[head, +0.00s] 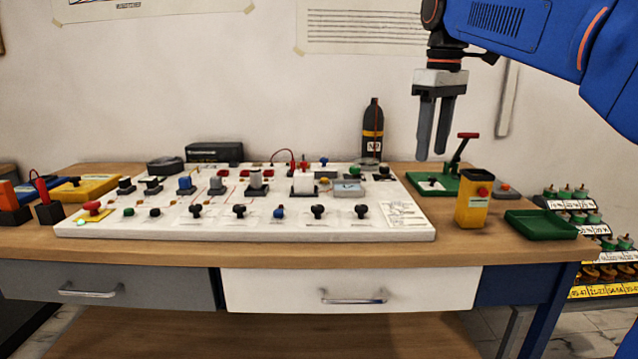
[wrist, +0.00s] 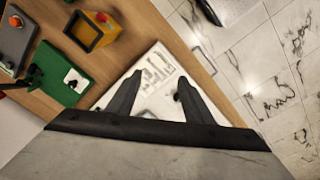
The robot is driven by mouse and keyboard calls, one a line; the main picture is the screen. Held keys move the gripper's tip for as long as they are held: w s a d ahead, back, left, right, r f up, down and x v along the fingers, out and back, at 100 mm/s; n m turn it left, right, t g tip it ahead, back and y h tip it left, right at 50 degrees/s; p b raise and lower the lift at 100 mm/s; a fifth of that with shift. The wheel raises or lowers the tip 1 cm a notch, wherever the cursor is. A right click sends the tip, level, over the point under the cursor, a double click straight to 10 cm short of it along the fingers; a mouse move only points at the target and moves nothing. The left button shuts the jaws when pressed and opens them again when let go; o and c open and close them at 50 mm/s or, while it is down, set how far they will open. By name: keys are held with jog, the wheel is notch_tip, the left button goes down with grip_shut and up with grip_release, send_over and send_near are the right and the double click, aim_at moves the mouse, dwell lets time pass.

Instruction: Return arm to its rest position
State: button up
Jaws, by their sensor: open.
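My gripper (head: 435,128) hangs with its fingers pointing down, above the right end of the workbench and clear of it. Its two dark fingers are apart with nothing between them. My blue arm reaches in from the upper right. In the wrist view my gripper (wrist: 152,100) shows both fingers spread, with a corner of the white panel and the bench edge below.
A green base with a red-handled lever (head: 460,155), a yellow box with a red button (head: 473,205) and a green tray (head: 541,225) stand right of the panel. A black bottle (head: 372,140) stands behind it. A rack of spools (head: 590,230) is at far right.

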jog(key=s+d+f+m+t, duration=0.2)
jog(key=s+f+m, duration=0.2)
jog(key=s+f, duration=0.9)
jog(key=s+d+f+m+t, duration=0.2)
jog(key=s+f, duration=1.1)
jog(key=f, duration=0.7)
jog(key=shift+s+d+m, duration=0.4)
jog(key=shift+d+m, duration=0.35)
jog(key=shift+m, duration=0.15)
